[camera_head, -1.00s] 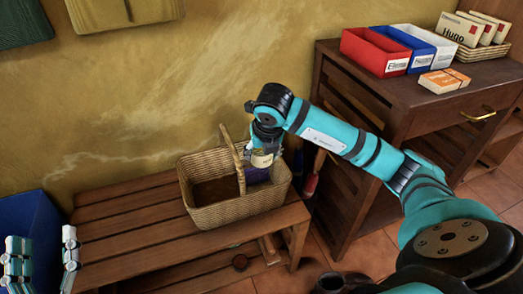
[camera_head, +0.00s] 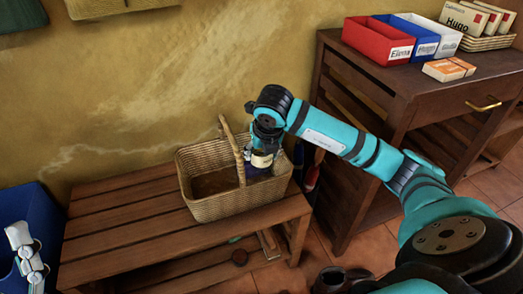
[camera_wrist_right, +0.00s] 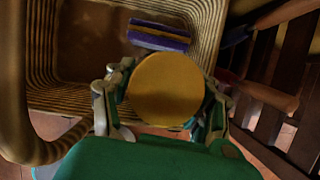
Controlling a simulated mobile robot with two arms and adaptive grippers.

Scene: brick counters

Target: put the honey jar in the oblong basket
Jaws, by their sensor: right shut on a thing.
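The honey jar (camera_head: 262,159), pale with a round yellow lid (camera_wrist_right: 167,88) in the right wrist view, is held upright by my right gripper (camera_head: 265,147). The gripper's fingers are shut on both sides of it. The jar is at the right end of the oblong wicker basket (camera_head: 225,208), right of its arched handle. I cannot tell whether its base touches the basket floor; its lower part is hidden. A purple and yellow item (camera_wrist_right: 158,36) lies in the basket beside the jar. Part of my left gripper (camera_head: 27,255) shows at the lower left edge; its opening is unclear.
The basket stands on a slatted wooden bench (camera_head: 120,225), whose left part is bare. A dark wooden cabinet (camera_head: 400,100) at the right carries red, blue and white boxes. A blue bin (camera_head: 35,205) is at the left. Shoes are on the tiled floor in front.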

